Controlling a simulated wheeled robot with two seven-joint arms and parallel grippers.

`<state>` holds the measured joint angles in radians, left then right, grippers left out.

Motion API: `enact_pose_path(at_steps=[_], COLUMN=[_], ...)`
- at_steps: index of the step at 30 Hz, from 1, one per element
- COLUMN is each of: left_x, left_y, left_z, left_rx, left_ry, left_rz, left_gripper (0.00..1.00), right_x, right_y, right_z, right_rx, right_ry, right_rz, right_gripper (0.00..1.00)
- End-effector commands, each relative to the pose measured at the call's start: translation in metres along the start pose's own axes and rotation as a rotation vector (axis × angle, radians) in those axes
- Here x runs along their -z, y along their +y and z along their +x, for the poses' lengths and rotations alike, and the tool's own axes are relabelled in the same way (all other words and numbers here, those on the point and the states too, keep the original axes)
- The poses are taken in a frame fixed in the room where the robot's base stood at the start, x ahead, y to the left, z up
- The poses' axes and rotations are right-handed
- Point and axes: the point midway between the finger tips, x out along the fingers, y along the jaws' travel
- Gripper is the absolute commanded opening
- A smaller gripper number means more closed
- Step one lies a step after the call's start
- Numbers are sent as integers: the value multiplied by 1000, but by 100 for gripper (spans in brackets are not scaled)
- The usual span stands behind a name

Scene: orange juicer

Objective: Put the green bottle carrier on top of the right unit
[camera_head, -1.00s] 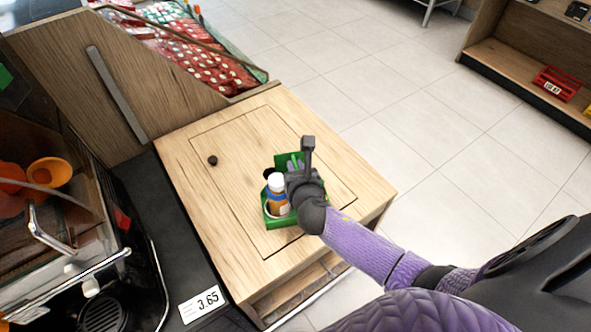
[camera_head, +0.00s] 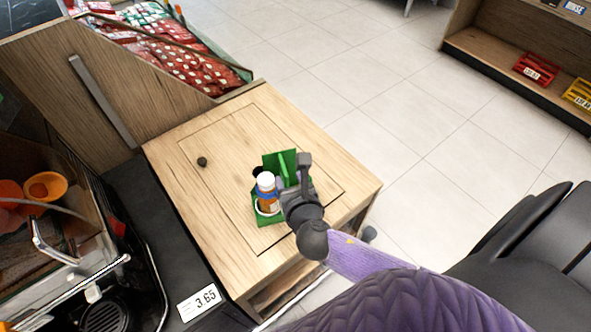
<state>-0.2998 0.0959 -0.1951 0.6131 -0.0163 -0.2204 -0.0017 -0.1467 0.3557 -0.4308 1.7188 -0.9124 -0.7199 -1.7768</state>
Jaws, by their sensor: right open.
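The green bottle carrier (camera_head: 265,220) stands upright on the wooden top of the right unit (camera_head: 215,215). A bottle with a white cap and an orange-and-blue label (camera_head: 267,196) sits in its left part, and a dark bottle top shows behind it. My right gripper (camera_head: 298,172) is at the carrier's right side, close to its green centre divider, with the jaws open. The gripper partly hides the carrier's right side, and I cannot tell whether it touches. My left gripper is not in view.
The orange juicer (camera_head: 45,220) stands at the left, beside a black counter strip with a price tag (camera_head: 198,303). A dark knob (camera_head: 202,161) is on the wooden top. Bagged goods (camera_head: 170,50) lie behind. Open tiled floor is at the right, with a shelf holding red (camera_head: 534,69) and yellow crates.

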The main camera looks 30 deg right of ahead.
Motion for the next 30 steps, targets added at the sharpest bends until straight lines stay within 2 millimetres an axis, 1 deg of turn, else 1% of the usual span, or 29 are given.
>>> enact_pose_path(at_steps=[1, 3, 6, 9, 12, 13, 14, 16, 17, 18, 19, 20, 21, 23, 24, 25, 27, 30], left_x=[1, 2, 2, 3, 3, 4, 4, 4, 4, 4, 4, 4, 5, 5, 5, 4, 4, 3], left_y=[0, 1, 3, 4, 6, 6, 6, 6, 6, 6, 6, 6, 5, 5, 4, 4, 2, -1], left_z=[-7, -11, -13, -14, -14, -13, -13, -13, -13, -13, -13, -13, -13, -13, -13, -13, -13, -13], left_rx=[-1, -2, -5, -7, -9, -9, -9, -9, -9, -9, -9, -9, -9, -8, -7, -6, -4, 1], left_ry=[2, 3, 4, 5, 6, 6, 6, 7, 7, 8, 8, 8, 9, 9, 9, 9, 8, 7], left_rz=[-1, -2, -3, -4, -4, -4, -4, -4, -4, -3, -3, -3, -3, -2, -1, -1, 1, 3], left_gripper=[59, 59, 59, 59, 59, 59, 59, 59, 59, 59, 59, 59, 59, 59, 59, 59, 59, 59], right_x=[-2, -2, -1, -1, 1, 4, 14, 61, 92, 138, 173, 206, 246, 292, 315, 328, 348, 358], right_y=[0, 0, 0, 0, 0, -1, -3, -13, -20, -31, -39, -47, -56, -66, -70, -72, -76, -78], right_z=[-14, -29, -44, -51, -52, -51, -49, -43, -43, -48, -57, -69, -89, -124, -146, -161, -187, -202], right_rx=[-1, 0, 0, 1, 2, 3, 6, 43, 82, 170, 261, 372, 544, 817, 989, 1104, 1307, 1428], right_ry=[3, 2, 1, -1, 1, 12, 39, 178, 264, 386, 470, 535, 593, 606, 574, 538, 441, 358], right_rz=[0, 1, 0, 0, 2, 16, 51, 255, 400, 637, 837, 1041, 1310, 1670, 1867, 1987, 2185, 2298], right_gripper=[50, 50, 50, 50, 50, 50, 50, 50, 50, 50, 50, 50, 50, 50, 50, 50, 50, 50])
